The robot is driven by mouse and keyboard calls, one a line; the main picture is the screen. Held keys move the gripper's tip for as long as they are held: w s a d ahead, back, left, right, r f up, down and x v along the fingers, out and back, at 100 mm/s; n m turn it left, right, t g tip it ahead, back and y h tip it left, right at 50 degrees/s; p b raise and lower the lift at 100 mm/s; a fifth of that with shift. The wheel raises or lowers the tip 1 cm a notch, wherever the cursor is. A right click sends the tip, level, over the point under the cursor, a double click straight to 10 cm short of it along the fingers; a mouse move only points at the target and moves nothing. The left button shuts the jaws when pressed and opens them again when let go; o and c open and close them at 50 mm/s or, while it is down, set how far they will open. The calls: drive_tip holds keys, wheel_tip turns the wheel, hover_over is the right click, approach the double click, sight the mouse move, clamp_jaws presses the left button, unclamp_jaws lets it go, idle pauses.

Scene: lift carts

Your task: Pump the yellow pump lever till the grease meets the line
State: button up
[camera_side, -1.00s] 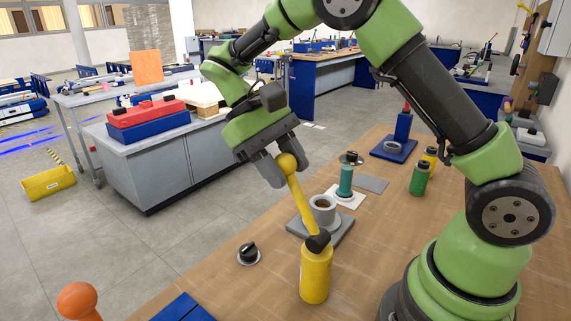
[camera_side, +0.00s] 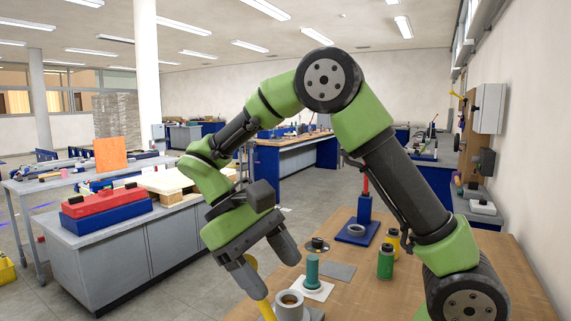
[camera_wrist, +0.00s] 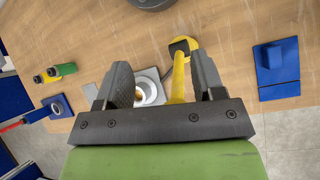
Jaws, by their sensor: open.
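The yellow pump lever (camera_side: 266,311) shows only in part at the bottom of the side view; its knob end is mostly behind a finger. In the wrist view the lever (camera_wrist: 178,82) runs between the fingers of my gripper (camera_wrist: 160,75), nearer the right finger. My gripper (camera_side: 270,272) is open around the lever; contact cannot be told. The lever joins a dark pivot (camera_wrist: 181,46) on the yellow pump body (camera_wrist: 194,43). A grey cup (camera_side: 289,309) with brown content stands beside it, partly hidden by a finger in the wrist view (camera_wrist: 150,88). I cannot make out a line.
A teal cylinder (camera_side: 312,270) stands on a white plate behind the cup. Green (camera_side: 385,264) and yellow (camera_side: 393,240) containers stand to the right. A blue block on a blue plate (camera_wrist: 278,86) lies at the right in the wrist view. Bare wooden tabletop (camera_wrist: 110,30) lies between.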

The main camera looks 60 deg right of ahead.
drive_tip(key=s+f+t, duration=0.1)
drive_tip(key=s+t, duration=0.6)
drive_tip(key=s, duration=0.1)
drive_tip(key=w+a+r+n, duration=0.2)
drive_tip(key=w+r, duration=0.2)
drive_tip(key=r, duration=1.2)
drive_tip(key=shift+n+g, duration=0.4)
idle(0.9)
